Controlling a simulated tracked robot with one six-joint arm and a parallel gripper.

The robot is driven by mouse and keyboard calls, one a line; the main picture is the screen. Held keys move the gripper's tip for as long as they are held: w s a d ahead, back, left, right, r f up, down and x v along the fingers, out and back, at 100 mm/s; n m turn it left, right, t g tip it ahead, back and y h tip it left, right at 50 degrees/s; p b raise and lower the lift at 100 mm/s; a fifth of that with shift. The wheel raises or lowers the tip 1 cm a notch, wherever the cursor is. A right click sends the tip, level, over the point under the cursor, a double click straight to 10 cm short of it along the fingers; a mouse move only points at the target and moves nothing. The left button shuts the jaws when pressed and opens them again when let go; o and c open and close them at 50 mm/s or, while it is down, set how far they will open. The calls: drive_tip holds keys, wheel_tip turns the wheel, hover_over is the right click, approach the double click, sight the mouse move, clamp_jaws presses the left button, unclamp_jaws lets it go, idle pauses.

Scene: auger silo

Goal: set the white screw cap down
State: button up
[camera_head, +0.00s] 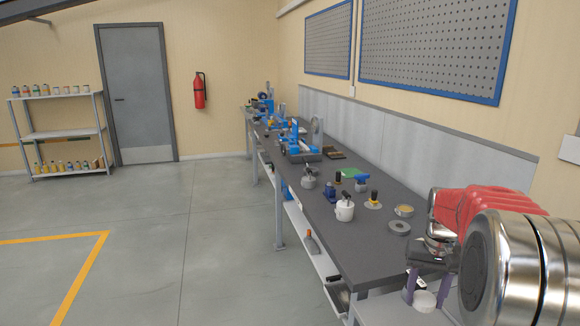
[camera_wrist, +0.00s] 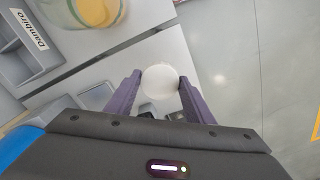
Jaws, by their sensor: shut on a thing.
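The white screw cap (camera_wrist: 160,83) is between the two purple fingers of my gripper (camera_wrist: 160,87) in the wrist view. The fingers touch it on both sides. In the head view the cap (camera_head: 424,301) shows at the lower right, under my gripper (camera_head: 426,292), near the bench's near end. In the wrist view a pale grey surface lies behind the cap, with the floor to its right. I cannot tell how high the cap is above that surface.
A dark workbench (camera_head: 365,240) runs away along the wall, with a white mug-like pot (camera_head: 344,211), a grey ring (camera_head: 399,227) and several tools on it. The wrist view shows a grey labelled tray (camera_wrist: 28,58) and a clear jar with orange contents (camera_wrist: 95,10) at upper left.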

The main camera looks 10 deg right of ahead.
drive_tip(key=w+a+f+n, duration=0.1)
drive_tip(key=w+a+f, duration=0.1)
drive_tip(key=a, duration=0.7)
drive_tip(key=w+a+f+n, duration=0.2)
drive_tip(key=w+a+f, duration=0.1)
drive_tip(key=a, duration=0.6)
drive_tip(key=w+a+f+n, duration=0.2)
drive_tip(key=w+a+f, duration=0.1)
drive_tip(key=a, duration=0.6)
drive_tip(key=shift+a+f, duration=0.4)
drive_tip(key=shift+f, duration=0.3)
